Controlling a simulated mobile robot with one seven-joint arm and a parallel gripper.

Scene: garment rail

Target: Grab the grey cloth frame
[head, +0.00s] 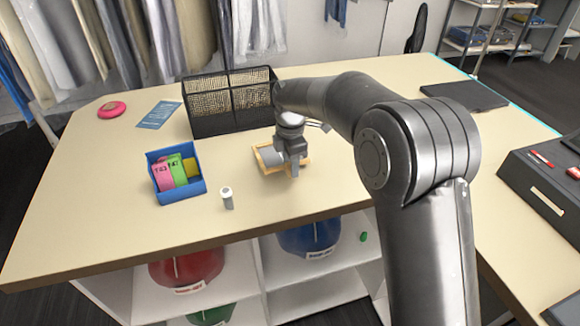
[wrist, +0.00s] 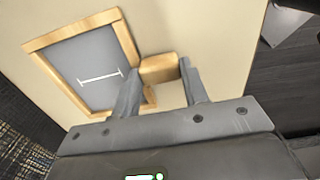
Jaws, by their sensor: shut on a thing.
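The grey cloth frame (head: 262,166) lies on the table in the head view, partly hidden by my gripper (head: 293,168). In the wrist view the frame (wrist: 88,22) is a light wooden border around grey cloth (wrist: 82,60) with a white line mark. A wooden block (wrist: 158,70) sticks out from its right side. My gripper (wrist: 163,68) has one finger on each side of this block and is shut on it. I cannot tell whether the frame is clear of the table.
A black mesh basket (head: 230,122) stands behind the frame. A blue box of coloured tags (head: 178,198) and a small white bottle (head: 227,198) stand to the left. The table's front edge is close below. A dark case (head: 545,185) lies at the right.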

